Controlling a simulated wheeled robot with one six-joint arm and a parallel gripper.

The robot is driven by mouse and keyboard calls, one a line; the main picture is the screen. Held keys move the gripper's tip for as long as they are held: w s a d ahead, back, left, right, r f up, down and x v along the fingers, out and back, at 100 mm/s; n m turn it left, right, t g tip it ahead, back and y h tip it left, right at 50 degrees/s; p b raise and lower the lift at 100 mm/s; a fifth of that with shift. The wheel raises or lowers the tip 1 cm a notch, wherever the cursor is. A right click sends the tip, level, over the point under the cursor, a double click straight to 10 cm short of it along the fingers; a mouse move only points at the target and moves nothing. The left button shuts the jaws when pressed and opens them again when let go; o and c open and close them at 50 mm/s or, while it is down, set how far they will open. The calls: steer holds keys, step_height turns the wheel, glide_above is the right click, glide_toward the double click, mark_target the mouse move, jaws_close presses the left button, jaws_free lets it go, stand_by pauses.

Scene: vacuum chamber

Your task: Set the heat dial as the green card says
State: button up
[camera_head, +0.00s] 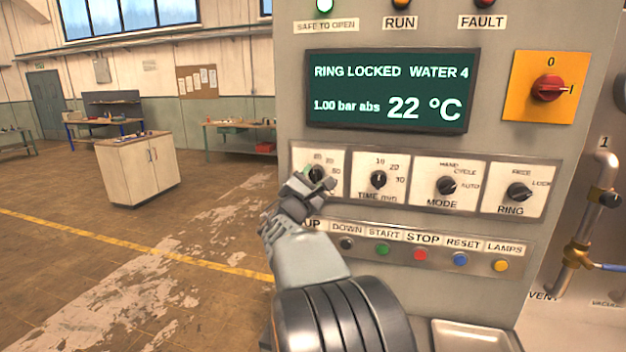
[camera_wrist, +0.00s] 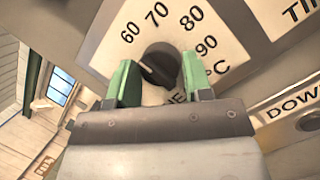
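The heat dial (camera_head: 316,174) is a small black knob on a white plate at the left end of the dial row, partly hidden by my gripper (camera_head: 308,188). In the wrist view, the dial's knob (camera_wrist: 162,64) sits between the two green fingertips of my gripper (camera_wrist: 158,80). The fingers are apart, one on each side of the knob; I cannot tell whether either touches it. The scale reads 60, 70, 80 and 90 around it. The knob's narrow end appears toward the left, below 60, but its exact setting is unclear. I see no green card in either view.
To the right are the time dial (camera_head: 378,180), mode dial (camera_head: 446,186) and ring dial (camera_head: 519,192). A button strip (camera_head: 400,250) runs below. The display (camera_head: 390,90) reads RING LOCKED, WATER 4, 1.00 bar abs, 22 °C. Open floor lies left; a cabinet (camera_head: 140,172) stands there.

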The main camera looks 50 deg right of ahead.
steer(key=c, duration=0.5)
